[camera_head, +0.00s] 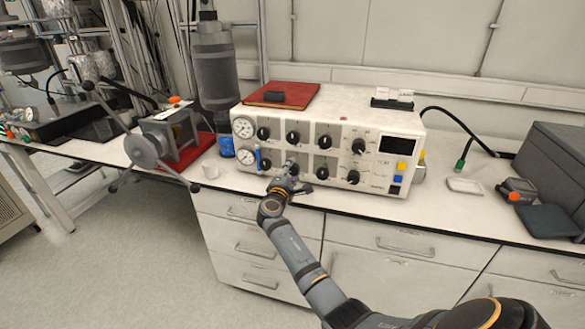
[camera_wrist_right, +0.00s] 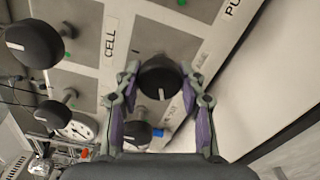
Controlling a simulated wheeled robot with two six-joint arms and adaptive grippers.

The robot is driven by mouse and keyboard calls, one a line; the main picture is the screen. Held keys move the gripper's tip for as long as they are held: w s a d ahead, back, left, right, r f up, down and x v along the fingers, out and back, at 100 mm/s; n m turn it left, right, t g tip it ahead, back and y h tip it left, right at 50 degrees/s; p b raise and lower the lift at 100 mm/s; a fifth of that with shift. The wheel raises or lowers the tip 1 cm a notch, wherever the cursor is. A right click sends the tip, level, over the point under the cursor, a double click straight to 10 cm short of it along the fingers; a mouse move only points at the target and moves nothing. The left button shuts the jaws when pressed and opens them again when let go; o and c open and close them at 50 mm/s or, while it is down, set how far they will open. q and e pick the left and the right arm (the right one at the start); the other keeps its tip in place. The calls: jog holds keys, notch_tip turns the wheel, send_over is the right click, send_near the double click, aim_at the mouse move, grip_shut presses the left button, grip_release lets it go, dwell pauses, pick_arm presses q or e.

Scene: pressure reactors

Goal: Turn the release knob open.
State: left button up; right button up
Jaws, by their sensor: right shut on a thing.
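The white control panel (camera_head: 338,165) stands on the bench, with two rows of black knobs and two gauges at its left end. My right gripper (camera_wrist_right: 158,80) is shut on a black round knob (camera_wrist_right: 160,72) with a white pointer mark; its fingers lie on either side of it. In the head view, my right gripper (camera_head: 287,174) reaches the lower row and largely hides that knob. In the wrist view, the white mark points toward the picture's bottom. The knob's own label is not readable, so I cannot confirm it is the release knob. My left gripper is out of view.
Neighbouring knobs (camera_wrist_right: 35,43) sit close around the gripped one. A blue lever (camera_head: 258,158) is just left on the panel. Bench to the panel's right is partly clear around a white dish (camera_head: 465,186).

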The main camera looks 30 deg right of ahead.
jog(key=shift+n, duration=0.5)
jog(key=o, duration=1.2)
jog(key=shift+c, duration=0.2)
jog(key=v, duration=1.2)
jog(key=shift+f, duration=0.1)
